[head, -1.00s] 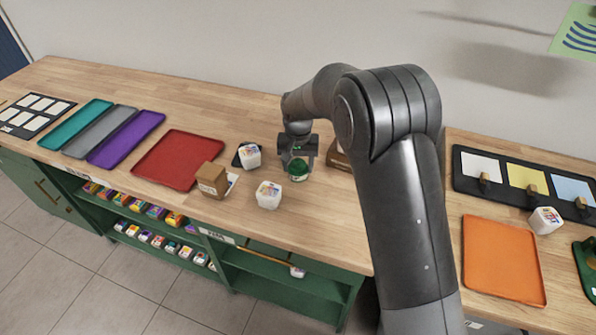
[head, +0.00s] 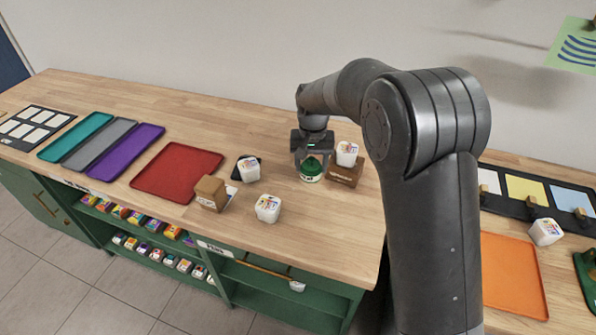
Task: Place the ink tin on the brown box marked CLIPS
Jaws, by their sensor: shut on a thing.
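My gripper (head: 311,158) points down and is shut on a green-lidded tin (head: 311,173), which I take to be the ink tin. The tin is upright. I cannot tell how far it is above the worktop. A brown box (head: 345,175) is just right of the tin, with a white container (head: 347,154) on it or right behind it. Another brown box (head: 211,192) stands further left, by the red tray. The markings on both boxes are too small to read, so I cannot tell which says CLIPS.
White containers stand on the wooden worktop, one on a dark mat (head: 239,159) and one (head: 268,208) nearer the front edge. A red tray (head: 165,170) is to the left, an orange tray (head: 515,275) to the right past my arm. Bare wood lies behind the gripper.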

